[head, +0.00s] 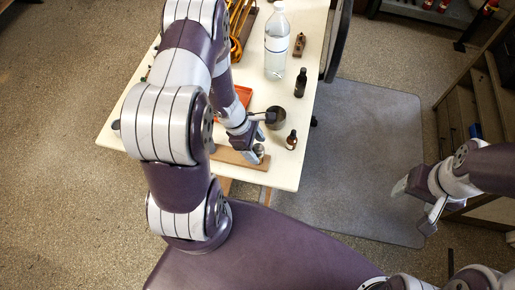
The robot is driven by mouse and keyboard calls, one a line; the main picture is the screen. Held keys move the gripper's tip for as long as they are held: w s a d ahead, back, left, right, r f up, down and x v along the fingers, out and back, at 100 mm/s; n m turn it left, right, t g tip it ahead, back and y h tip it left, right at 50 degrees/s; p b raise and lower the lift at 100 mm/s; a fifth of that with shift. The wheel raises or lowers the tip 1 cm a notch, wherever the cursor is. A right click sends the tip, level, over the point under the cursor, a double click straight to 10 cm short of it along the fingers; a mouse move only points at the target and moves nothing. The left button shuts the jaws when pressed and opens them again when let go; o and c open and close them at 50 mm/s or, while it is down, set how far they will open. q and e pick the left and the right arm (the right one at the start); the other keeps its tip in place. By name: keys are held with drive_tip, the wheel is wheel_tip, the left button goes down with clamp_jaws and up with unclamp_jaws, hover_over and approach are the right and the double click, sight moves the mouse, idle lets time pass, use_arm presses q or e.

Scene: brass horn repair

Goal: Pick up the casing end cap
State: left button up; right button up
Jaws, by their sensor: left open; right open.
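A small silvery cylinder (259,150), which looks like the casing end cap, is near the front right edge of the white table (290,170), by the end of a brown wooden strip (228,156). My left gripper (260,137) is open, low over the table, with one finger next to the silvery piece. I cannot tell whether the finger touches it, and the finger hides part of it. My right gripper (415,205) is open and empty, off to the right over the grey floor mat, away from the table.
A dark round pot (275,118) and a small brown bottle (291,140) stand close to my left gripper. Behind are a dark bottle (301,82), a large clear bottle (276,45) and an orange tray (243,96). A wooden cabinet (480,110) is at right.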

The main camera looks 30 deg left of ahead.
use_arm(q)
drive_tip(key=shift+d, duration=0.1)
drive_tip(key=c, duration=1.1)
